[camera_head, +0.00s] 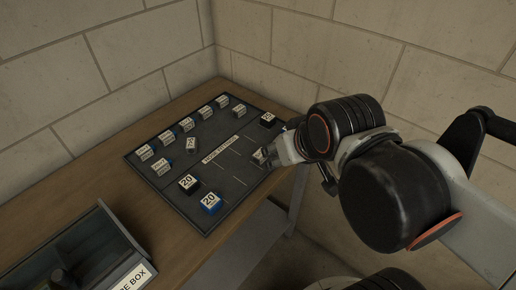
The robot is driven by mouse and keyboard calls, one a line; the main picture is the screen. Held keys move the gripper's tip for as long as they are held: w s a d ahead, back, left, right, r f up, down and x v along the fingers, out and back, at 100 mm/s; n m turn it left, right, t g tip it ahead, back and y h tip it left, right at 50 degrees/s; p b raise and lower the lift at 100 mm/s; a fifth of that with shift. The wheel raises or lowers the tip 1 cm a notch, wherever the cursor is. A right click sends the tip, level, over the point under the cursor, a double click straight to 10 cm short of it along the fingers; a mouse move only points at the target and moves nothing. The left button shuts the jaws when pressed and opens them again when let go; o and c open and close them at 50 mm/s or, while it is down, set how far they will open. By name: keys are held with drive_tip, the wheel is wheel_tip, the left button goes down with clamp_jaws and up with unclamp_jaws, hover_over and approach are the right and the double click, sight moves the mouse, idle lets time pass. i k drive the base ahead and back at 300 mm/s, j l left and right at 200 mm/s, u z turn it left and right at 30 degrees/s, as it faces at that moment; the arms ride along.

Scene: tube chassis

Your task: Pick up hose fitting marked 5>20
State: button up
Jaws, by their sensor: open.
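The hose fittings are small labelled blocks on a dark tray (231,203) lying on the wooden bench. A black fitting (188,184) and a blue fitting (210,203) near the tray's front edge both show a large 20 on top. The full marking 5>20 cannot be read on any fitting. My gripper (273,154) is open at the tray's right edge. A fitting with a pale label (259,156) is right at its fingertips, partly hidden by them. I cannot tell whether they touch.
Several pale fittings stand in the tray's left and back parts, and a dark one (267,119) near its back right corner. A grey box (116,243) stands at the front left. Block walls close off the back and left.

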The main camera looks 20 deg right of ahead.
sight(257, 158)
drive_tip(key=k+j+z, duration=0.1)
drive_tip(key=j+z, duration=0.2)
drive_tip(key=k+j+z, duration=0.15)
drive_tip(key=j+z, duration=0.15)
drive_tip(key=j, duration=0.25)
drive_tip(key=k+j+z, duration=0.25)
drive_tip(key=i+j, duration=0.1)
drive_tip(key=j, duration=0.05)
